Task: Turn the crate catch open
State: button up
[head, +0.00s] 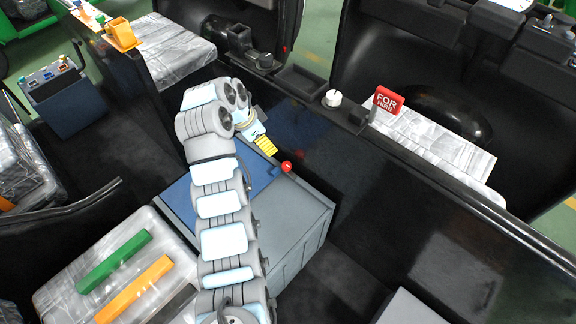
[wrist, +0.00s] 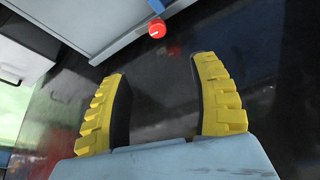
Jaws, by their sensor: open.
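The grey crate (head: 280,220) stands on the floor in the middle, partly behind my arm, with a blue panel (head: 262,176) on top. A round red knob (head: 286,167), which looks like the crate catch, sits at the crate's far edge. In the wrist view the red knob (wrist: 157,28) has a pale mark and a blue piece beside it, near the crate edge (wrist: 105,30). My gripper (head: 266,147) is just beyond and left of the knob in the head view. In the wrist view my gripper (wrist: 160,68) has its yellow fingers apart and empty; the knob is beyond the fingertips, not touched.
A wrapped seat (head: 70,275) with green (head: 113,262) and orange (head: 134,290) bars is at lower left. A blue-grey bin (head: 70,105) stands at left.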

aim_at(286, 165)
jog(key=b+x, duration=0.2)
jog(key=x, duration=0.6)
jog(key=b+x, duration=0.2)
jog(key=x, duration=0.7)
jog(key=shift+s+f, duration=0.2)
grip_shut()
jog(key=shift+r, duration=0.1)
